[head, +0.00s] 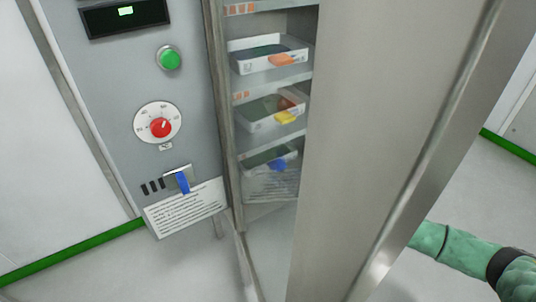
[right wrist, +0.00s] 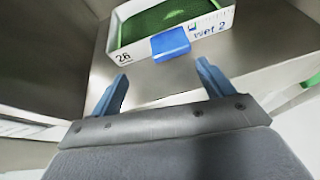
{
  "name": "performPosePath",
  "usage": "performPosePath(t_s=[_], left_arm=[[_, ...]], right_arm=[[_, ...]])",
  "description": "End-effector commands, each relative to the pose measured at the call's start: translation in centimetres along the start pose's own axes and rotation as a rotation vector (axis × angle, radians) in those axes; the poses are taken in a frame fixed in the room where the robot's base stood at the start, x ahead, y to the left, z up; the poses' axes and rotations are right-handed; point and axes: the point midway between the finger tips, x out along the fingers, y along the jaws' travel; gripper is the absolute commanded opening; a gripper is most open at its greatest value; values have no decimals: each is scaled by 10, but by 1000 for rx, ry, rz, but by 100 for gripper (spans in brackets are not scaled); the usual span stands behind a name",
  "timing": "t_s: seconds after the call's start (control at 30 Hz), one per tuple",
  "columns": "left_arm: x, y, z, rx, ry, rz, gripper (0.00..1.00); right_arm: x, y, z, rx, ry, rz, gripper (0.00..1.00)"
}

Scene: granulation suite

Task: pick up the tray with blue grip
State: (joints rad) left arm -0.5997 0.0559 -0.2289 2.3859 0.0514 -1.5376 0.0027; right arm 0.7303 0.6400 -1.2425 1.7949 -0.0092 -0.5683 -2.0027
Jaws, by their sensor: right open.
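The tray with blue grip (head: 258,160) sits on the lowest visible shelf of the open cabinet, partly hidden by the door. In the right wrist view the white tray (right wrist: 205,27) has green contents, the markings "26" and "Wet 2", and a blue grip (right wrist: 170,44) on its near wall. My right gripper (right wrist: 162,86) is open and empty. Its two blue-grey fingers are spread below the blue grip in the picture, apart from it. In the head view, the door hides this gripper; only my green-sleeved arm shows. My left gripper is not in view.
The large grey cabinet door (head: 375,130) stands open between the head camera and my right arm. A tray with orange grip (head: 242,64) and one with yellow grip (head: 262,123) sit on higher shelves. A control panel (head: 120,100) is on the left.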

Motion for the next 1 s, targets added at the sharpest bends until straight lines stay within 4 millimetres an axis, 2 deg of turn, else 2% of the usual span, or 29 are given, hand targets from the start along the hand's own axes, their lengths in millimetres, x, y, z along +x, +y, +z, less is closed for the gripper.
performPosePath(t_s=[0.1, 0.27, 0.63, 0.8, 1.0], left_arm=[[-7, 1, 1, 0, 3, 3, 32], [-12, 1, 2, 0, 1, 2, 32], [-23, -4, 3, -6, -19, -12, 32], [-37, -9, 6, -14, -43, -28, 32], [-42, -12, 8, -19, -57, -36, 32]], right_arm=[[-2, -6, 6, -93, -7, 9, 80], [1, -7, 9, -134, -9, 12, 80], [32, -8, 9, -131, -9, 12, 80], [54, -11, 8, -129, -8, 11, 80], [72, -11, 7, -130, -9, 12, 80]])
